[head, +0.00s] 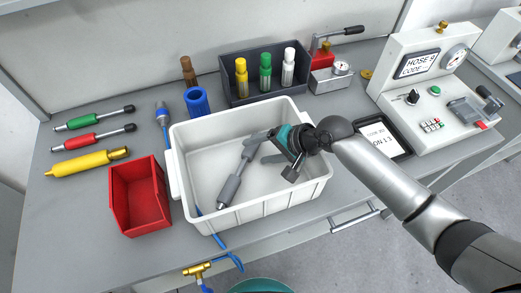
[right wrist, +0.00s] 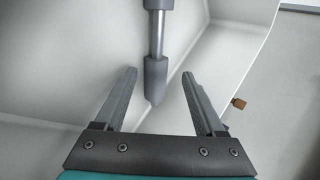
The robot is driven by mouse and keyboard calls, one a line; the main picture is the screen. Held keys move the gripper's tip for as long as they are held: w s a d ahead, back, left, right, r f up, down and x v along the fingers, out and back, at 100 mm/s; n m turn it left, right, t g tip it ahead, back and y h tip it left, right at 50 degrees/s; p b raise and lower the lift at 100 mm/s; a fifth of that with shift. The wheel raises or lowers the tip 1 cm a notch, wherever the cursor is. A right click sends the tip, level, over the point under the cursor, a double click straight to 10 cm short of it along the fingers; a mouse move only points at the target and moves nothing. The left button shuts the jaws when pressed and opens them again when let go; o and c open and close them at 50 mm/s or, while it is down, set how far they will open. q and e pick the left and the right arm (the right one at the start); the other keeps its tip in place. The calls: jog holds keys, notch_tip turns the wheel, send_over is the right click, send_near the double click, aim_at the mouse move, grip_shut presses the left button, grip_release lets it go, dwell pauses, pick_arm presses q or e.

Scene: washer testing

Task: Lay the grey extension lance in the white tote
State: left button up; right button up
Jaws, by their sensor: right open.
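The grey extension lance (head: 231,187) lies inside the white tote (head: 188,160), slanting from the tote's near left toward its far side. My right gripper (head: 278,166) is over the tote near the lance's far end and is open. In the right wrist view, a pointed end of the lance (right wrist: 157,75) shows between the two spread fingers (right wrist: 159,76), with a gap on each side. The tote's pale wall (right wrist: 60,70) is around it. My left gripper is not in view.
A red bin (head: 140,200) stands left of the tote, beside green, red and yellow lances (head: 90,162). A dark rack of bottles (head: 262,88) and a blue cylinder (head: 197,102) stand behind. A tablet (head: 382,138) and a test console (head: 425,95) are at right. A blue hose (head: 220,243) hangs at the front.

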jog(key=p+v, duration=0.2)
jog(key=v, duration=1)
jog(key=shift+r, duration=0.2)
dwell(1.5)
